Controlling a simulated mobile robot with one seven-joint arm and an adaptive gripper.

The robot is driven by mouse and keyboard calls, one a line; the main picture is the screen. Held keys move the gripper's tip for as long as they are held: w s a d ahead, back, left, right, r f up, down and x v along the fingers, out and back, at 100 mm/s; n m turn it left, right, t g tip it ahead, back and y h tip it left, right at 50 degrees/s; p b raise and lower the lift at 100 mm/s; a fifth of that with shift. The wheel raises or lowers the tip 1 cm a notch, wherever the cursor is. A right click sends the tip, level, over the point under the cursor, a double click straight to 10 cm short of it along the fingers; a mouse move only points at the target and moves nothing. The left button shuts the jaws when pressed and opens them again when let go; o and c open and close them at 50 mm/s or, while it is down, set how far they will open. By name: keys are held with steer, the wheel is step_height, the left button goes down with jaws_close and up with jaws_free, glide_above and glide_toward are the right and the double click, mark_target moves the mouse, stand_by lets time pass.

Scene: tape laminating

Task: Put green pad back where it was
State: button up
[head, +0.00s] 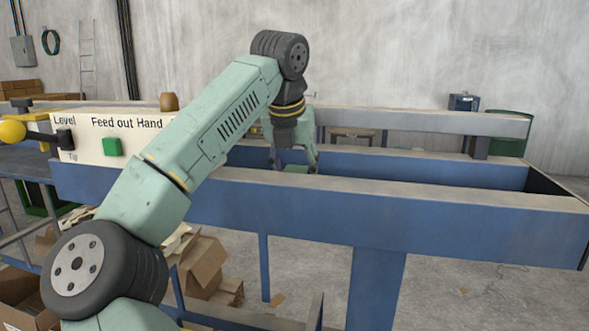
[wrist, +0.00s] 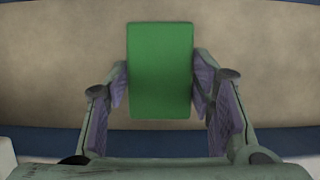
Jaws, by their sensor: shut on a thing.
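The green pad (wrist: 160,70) is a flat green rectangle between the two fingers in the wrist view. My gripper (wrist: 160,86) is shut on it, with a purple-lined finger against each long side. In the head view my gripper (head: 294,163) points down over the blue frame, behind its front beam (head: 400,200). The front beam hides what lies below, so I cannot tell whether the pad touches a surface. In the wrist view a tan surface (wrist: 50,60) lies beneath the pad.
A white panel (head: 90,124) reading "Level", "Tip" and "Feed out Hand" stands at left, with a green square (head: 112,147) on it and a yellow knob (head: 12,131) beside it. A back beam (head: 420,122) runs behind. Cardboard boxes (head: 200,265) lie below left.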

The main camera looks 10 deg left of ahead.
steer(key=shift+f, duration=0.15)
steer(key=o, duration=1.1)
steer(key=v, duration=1.2)
steer(key=shift+s, duration=0.1)
